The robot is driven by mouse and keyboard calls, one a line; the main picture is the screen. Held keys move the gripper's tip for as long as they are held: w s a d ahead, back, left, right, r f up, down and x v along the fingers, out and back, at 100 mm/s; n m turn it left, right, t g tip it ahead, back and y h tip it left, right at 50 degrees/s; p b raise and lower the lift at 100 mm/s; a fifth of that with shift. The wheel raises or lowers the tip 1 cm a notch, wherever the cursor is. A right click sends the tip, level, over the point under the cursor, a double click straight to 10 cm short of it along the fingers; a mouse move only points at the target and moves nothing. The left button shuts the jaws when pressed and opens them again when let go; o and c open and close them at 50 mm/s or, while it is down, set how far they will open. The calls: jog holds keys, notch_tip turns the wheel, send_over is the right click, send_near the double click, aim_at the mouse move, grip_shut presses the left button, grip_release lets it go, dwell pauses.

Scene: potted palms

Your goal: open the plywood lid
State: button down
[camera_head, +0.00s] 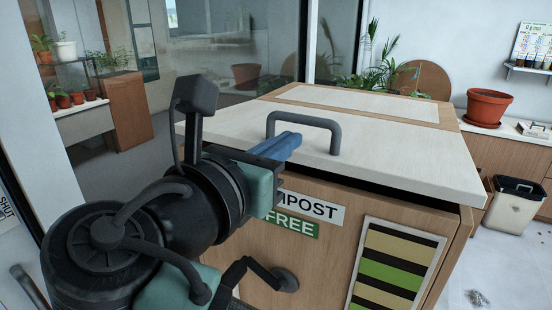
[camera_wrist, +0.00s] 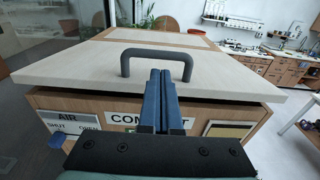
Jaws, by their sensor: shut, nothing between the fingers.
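The plywood lid (camera_head: 390,153) is a pale flat panel on top of a wooden compost box (camera_head: 310,255). A dark gap shows under its front edge. The lid also shows in the wrist view (camera_wrist: 75,66). A dark grey U-shaped handle (camera_head: 305,119) stands near its front edge, and in the wrist view (camera_wrist: 157,52) it spans above my fingertips. My gripper (camera_head: 288,143) has blue fingers, pressed together and empty. In the wrist view the fingertips (camera_wrist: 160,72) overlap the handle's opening. I cannot tell whether they touch the handle or lid.
A paler panel (camera_head: 360,100) lies behind the lid. A terracotta pot (camera_head: 488,106) stands on a counter at the right. A white bin (camera_head: 513,204) stands on the floor there. A glass wall (camera_head: 235,50) is behind at the left. Floor is open at the far right.

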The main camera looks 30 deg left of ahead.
aim_at(326, 120)
jog(key=shift+w+d+f+p, duration=0.1)
jog(key=shift+w+p, duration=0.3)
jog(key=shift+w, duration=1.4)
jog(key=shift+w+f, duration=0.1)
jog(key=shift+w, duration=0.05)
jog(key=shift+r+p, duration=0.3)
jog(key=shift+r, duration=0.1)
